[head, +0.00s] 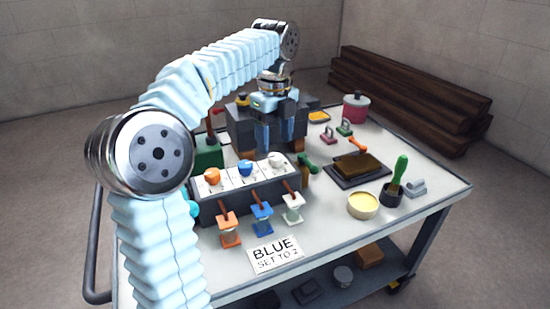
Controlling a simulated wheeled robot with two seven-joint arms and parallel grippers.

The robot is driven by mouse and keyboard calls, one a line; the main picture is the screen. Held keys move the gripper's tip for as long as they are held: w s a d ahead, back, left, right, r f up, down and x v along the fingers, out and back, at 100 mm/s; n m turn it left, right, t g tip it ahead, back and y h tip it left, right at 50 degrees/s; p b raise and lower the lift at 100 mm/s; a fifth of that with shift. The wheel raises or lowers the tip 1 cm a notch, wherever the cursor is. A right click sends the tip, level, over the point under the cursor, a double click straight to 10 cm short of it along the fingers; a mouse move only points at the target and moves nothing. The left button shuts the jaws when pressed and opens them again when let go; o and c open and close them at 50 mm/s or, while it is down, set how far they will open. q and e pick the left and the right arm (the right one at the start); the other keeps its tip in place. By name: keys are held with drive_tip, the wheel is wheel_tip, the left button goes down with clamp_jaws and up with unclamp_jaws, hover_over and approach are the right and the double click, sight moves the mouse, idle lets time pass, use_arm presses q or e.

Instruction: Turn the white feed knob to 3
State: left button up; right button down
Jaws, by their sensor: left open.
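A grey control box (205,212) with a white top panel carries three knobs in a row: orange (212,175), blue (245,168) and white (277,158). The white feed knob is at the right end. Its pointer and scale marks are too small to read. My left gripper (275,142) points down with its fingers apart and empty. In the picture it lies just above and behind the white knob, apart from it as far as I can tell. My right gripper is not in view.
Orange, blue and white levers (262,212) stick out in front of the box. A card (276,254) reads "BLUE SET TO 2". Behind is a dark block-like machine (240,128). A yellow-filled tin (362,205) and green-handled brush (398,172) stand right on the table.

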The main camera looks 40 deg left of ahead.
sight(275, 156)
use_arm(q)
wheel_tip(275, 156, down, 4)
drive_tip(key=shift+f+b, duration=0.1)
drive_tip(key=shift+b, duration=0.3)
drive_tip(key=c, duration=1)
drive_tip(key=shift+c, duration=0.2)
